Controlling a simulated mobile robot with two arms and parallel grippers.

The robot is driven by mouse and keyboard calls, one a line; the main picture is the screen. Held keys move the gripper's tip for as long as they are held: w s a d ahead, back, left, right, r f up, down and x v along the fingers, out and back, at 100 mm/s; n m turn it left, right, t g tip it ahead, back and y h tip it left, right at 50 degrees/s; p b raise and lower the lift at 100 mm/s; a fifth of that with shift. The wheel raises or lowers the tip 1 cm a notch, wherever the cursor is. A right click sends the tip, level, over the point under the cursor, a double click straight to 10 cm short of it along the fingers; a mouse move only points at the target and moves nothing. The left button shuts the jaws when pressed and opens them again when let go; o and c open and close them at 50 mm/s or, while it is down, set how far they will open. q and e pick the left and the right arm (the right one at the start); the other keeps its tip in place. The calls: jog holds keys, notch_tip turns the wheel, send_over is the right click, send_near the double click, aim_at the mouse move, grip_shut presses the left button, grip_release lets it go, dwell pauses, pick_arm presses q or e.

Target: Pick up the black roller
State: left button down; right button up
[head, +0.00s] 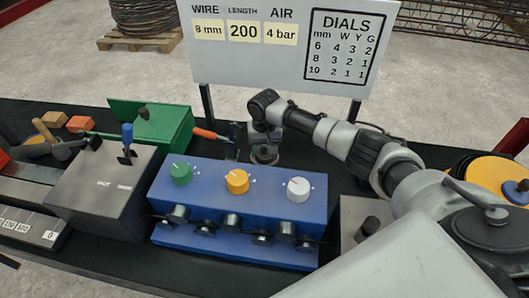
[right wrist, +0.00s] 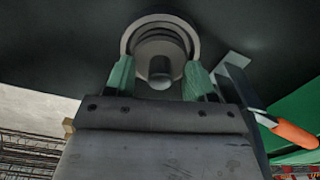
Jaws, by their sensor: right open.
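A dark, rounded roller-like piece (right wrist: 160,45) stands inside a pale ring in the right wrist view. It looks dark grey, and I cannot be sure it is the black roller. In the head view the grey ring (head: 264,155) shows behind the blue machine (head: 235,200), on the black bench top. My right gripper (right wrist: 159,82) is open, its green fingers on either side of the lower part of the piece. In the head view the right gripper (head: 264,140) points down over the ring, and contact is unclear. Several dark rollers (head: 231,221) line the machine's front. My left gripper is not in view.
The blue machine carries green, yellow and white dials. An orange-handled tool (head: 204,133) lies left of the gripper, by a green box (head: 150,125). A white sign (head: 285,45) stands behind. A grey lever box (head: 105,185) is at left, a yellow disc (head: 495,175) at right.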

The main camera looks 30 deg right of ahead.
jog(key=shift+f, duration=0.1)
jog(key=shift+c, duration=0.3)
jog(key=c, duration=0.9)
grip_shut()
